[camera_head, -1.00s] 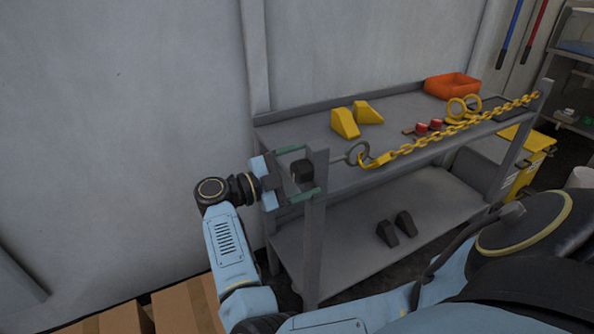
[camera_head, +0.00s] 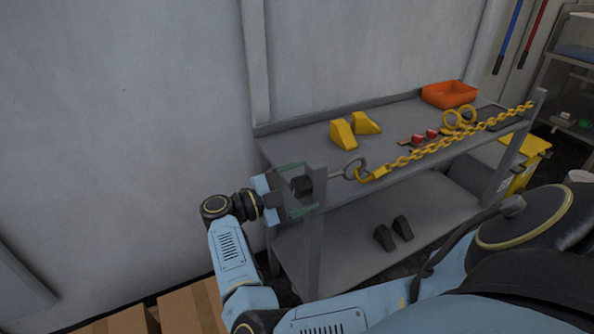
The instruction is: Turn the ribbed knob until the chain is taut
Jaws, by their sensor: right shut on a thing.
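My right gripper (camera_head: 306,187) is at the left end post of the grey bench, its green fingers above and below the dark knob (camera_head: 301,185) and shut on it. The fingers hide part of the knob, and its ribs are too small to make out. A grey eye bolt (camera_head: 353,170) sticks out on the other side of the post. The yellow chain (camera_head: 430,151) hooks onto its ring and runs up to the right end post (camera_head: 537,103). The chain hangs in a nearly straight line with little visible sag. My left gripper is not in view.
On the bench top (camera_head: 290,148) lie yellow wedges (camera_head: 342,134), red-ended pieces (camera_head: 418,140), yellow rings (camera_head: 452,118) and an orange tray (camera_head: 449,94). Dark wedges (camera_head: 402,228) lie on the lower shelf. Cardboard boxes (camera_head: 190,310) stand at the lower left. A yellow bin (camera_head: 523,163) stands behind the right end.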

